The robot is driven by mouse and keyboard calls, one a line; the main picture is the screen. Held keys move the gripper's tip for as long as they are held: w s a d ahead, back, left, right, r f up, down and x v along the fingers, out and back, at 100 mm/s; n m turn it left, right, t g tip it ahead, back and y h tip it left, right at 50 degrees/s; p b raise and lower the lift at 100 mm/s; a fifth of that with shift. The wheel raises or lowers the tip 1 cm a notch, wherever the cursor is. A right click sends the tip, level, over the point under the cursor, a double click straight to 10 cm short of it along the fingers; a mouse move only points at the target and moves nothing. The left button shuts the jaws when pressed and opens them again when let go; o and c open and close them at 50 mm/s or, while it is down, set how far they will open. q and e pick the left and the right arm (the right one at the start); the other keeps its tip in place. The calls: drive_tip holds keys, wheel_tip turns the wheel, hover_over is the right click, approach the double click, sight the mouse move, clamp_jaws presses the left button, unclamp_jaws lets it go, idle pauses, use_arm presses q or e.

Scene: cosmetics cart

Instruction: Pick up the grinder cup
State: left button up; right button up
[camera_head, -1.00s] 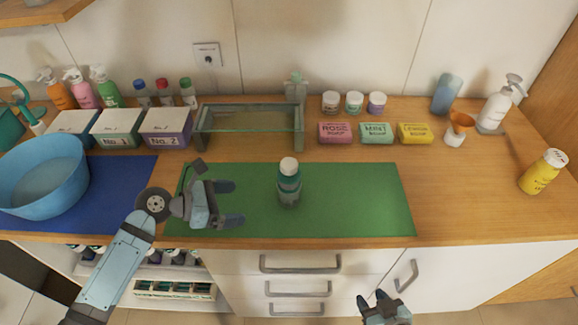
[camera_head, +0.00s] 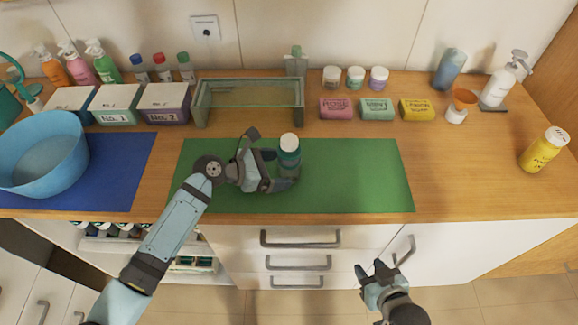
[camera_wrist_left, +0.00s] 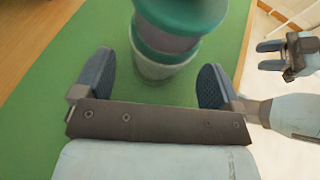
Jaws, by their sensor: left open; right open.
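The grinder cup (camera_head: 289,157), teal and grey with a white top in the head view, stands upright on the green mat (camera_head: 355,180). My left gripper (camera_head: 283,170) is low over the mat, reaching in from the left with its fingers open at the cup. In the left wrist view the cup (camera_wrist_left: 168,45) lies straight ahead, in line with the gap between the two open fingers (camera_wrist_left: 156,75). The fingers do not clamp it. My right gripper (camera_head: 371,269) is open and empty in front of the drawers, below the counter edge.
A glass-topped stand (camera_head: 250,95) is behind the mat. A blue basin (camera_head: 42,155) and numbered boxes (camera_head: 117,105) are at the left. Soap boxes (camera_head: 377,109), small jars (camera_head: 356,77) and a yellow bottle (camera_head: 543,150) are at the right. The mat's right half is clear.

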use_arm(q)
drive_tip(key=x, duration=0.2)
drive_tip(key=shift+w+d+f, duration=0.15)
drive_tip(key=shift+w+d, duration=0.05)
drive_tip(key=shift+d, duration=0.1)
drive_tip(key=c, duration=1.1)
wheel_tip(320, 180, up, 20)
drive_tip(key=shift+r+p, duration=0.1)
drive_tip(key=shift+p, duration=0.5)
